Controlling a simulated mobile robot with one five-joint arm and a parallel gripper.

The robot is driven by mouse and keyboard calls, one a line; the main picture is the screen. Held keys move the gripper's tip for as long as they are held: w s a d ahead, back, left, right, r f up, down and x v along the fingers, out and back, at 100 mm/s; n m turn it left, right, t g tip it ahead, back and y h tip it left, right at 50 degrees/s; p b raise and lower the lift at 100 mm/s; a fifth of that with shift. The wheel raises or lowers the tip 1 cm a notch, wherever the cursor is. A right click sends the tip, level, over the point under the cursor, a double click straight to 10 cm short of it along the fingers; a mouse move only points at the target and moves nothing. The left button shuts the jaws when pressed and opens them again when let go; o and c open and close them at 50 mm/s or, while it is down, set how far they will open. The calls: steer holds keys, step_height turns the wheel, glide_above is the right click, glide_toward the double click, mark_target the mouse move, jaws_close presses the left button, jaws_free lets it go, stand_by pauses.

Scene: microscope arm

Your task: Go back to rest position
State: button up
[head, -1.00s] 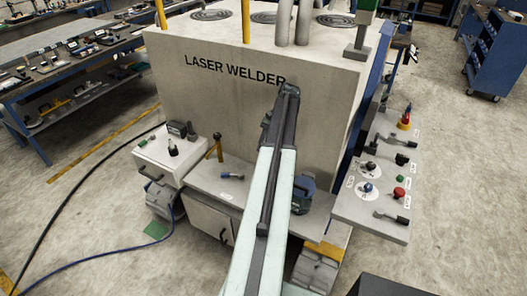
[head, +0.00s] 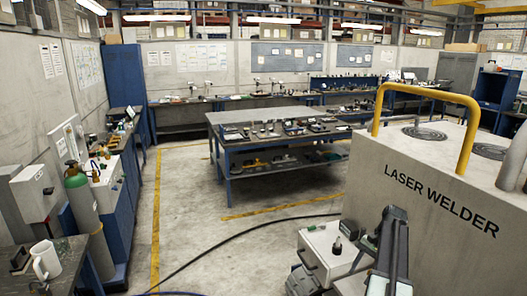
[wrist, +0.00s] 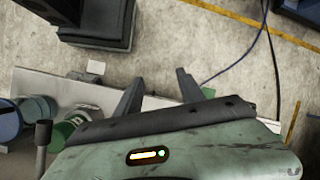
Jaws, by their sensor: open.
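My gripper (wrist: 158,92) shows in the wrist view with its two dark fingers spread apart. It is open, and nothing is between the fingers. Behind the fingers, a pale panel edge and the concrete floor show. In the head view, part of my arm rises at the lower right in front of the laser welder (head: 436,190). I cannot make out the gripper in the head view.
A small pale control box (head: 330,252) stands beside the welder. A workbench (head: 275,140) with tools stands in the middle. A black hose (head: 235,238) crosses otherwise open floor.

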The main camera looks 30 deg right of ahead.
steer(key=w+a+f+n+g+h+b, duration=0.1)
steer(key=w+a+n, duration=0.35)
steer(key=a, duration=0.95)
steer(key=w+a+f+n+g+h+b, duration=0.15)
steer(key=w+a, duration=0.55)
steer(key=a, duration=0.8)
steer(key=s+a+f+n+t+h, duration=0.1)
steer(key=a+n, duration=0.3)
steer(key=a, duration=0.5)
steer(key=s+a+f+n+t+h, duration=0.1)
steer(key=s+a+n, duration=0.1)
steer(key=a, duration=0.8)
steer(key=shift+s+a+f+n, duration=0.2)
steer(key=shift+s+f+n, duration=0.2)
steer(key=shift+n, duration=0.5)
steer(key=shift+h, duration=0.25)
steer(key=shift+c, duration=1.1)
steer(key=shift+d, duration=0.1)
